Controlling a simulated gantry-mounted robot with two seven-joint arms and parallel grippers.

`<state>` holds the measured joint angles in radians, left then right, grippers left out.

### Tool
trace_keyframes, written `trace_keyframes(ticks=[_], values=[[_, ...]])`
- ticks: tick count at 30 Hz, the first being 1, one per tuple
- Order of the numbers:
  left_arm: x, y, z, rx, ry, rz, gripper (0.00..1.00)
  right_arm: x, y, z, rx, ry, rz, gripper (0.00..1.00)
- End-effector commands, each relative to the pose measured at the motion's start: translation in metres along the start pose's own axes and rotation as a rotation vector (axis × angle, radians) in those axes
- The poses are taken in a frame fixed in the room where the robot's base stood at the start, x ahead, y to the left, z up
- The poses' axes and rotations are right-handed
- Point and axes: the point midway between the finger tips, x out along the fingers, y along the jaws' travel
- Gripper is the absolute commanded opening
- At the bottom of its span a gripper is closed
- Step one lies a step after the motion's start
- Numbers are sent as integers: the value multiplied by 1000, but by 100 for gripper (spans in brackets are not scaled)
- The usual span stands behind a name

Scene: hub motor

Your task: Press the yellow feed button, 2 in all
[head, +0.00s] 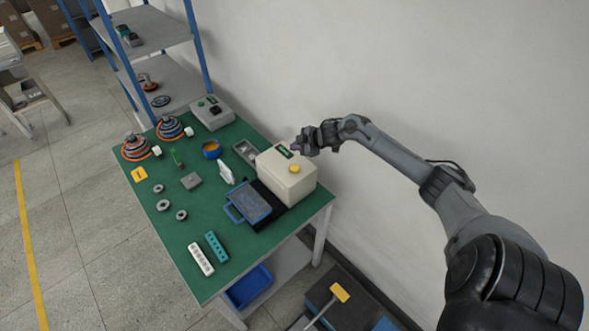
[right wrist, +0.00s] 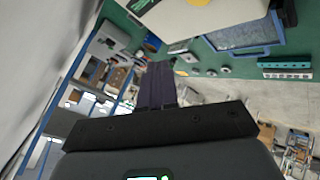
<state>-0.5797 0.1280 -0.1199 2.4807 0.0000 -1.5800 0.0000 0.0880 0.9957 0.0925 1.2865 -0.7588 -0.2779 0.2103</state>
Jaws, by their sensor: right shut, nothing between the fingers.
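The yellow feed button (head: 295,169) sits on top of a cream box-shaped machine (head: 300,186) at the right rear of the green table. The button also shows at the top edge of the right wrist view (right wrist: 198,2), partly cut off, with the cream machine (right wrist: 240,14) around it. My right gripper (head: 296,147) is shut and empty. My left gripper is not in view.
A blue-framed tray (head: 248,203) stands in front of the machine. The green table (head: 204,259) also holds wire spools (head: 135,147), several grey rings, a white strip (head: 200,259) and a teal strip (head: 216,246). A blue-post shelf (head: 165,92) stands behind left; a wall is behind.

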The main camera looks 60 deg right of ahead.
Motion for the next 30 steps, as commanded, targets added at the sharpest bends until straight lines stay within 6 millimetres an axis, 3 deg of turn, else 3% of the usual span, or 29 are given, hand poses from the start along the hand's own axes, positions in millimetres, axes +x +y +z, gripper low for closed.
trace_keyframes(ticks=[16, 30], values=[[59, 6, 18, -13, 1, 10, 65, 44, -33, 33, 1, -1, 0, 0], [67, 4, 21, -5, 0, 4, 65, 58, -42, 42, 0, 0, 0, 0]])
